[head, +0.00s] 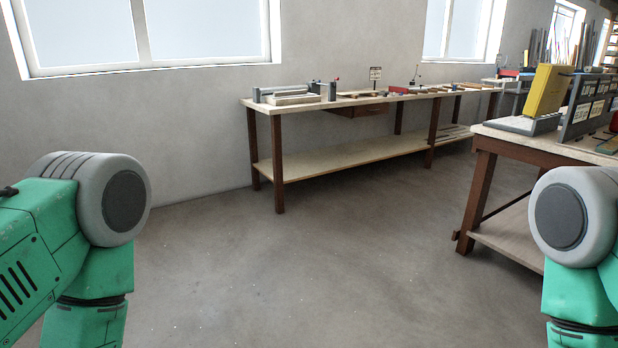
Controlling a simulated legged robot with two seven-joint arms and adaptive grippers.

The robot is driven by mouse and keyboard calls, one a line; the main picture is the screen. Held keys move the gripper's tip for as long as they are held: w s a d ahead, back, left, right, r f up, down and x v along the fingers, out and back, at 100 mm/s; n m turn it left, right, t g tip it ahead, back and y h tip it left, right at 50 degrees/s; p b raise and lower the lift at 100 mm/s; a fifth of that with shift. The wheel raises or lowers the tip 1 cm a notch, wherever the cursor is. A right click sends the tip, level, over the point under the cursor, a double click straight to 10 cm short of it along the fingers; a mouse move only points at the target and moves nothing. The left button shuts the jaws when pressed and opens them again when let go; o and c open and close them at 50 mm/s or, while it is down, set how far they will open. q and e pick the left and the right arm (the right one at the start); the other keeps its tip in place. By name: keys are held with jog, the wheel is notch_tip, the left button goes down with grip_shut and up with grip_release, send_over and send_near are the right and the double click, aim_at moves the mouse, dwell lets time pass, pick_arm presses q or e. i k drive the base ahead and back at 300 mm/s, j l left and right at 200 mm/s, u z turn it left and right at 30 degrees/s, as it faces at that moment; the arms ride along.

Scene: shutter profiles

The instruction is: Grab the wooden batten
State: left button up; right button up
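I cannot single out the wooden batten for certain at this distance. Several small wooden pieces (467,87) lie on top of the long workbench by the wall. Slat-like pieces (452,133) lie on the right part of its lower shelf. Long upright strips stand far back at the right, too small to identify. Green and grey links of my left and right arms show at the picture's sides. Neither gripper is in view.
The long workbench (343,102) has brown legs and carries a grey device (292,93) at its left end. A nearer table (510,135) at the right holds a yellow box (548,90) and a grey rack (582,106). The concrete floor (320,260) between is clear.

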aim_at(291, 93)
jog(key=i+u, duration=0.3)
jog(key=i, duration=2.85)
jog(key=i+j+z, duration=0.1)
jog(key=i, duration=0.75)
jog(key=i+l+z, duration=0.2)
jog(key=i, duration=0.35)
jog(key=k+j, duration=0.05)
jog(key=j, duration=0.05)
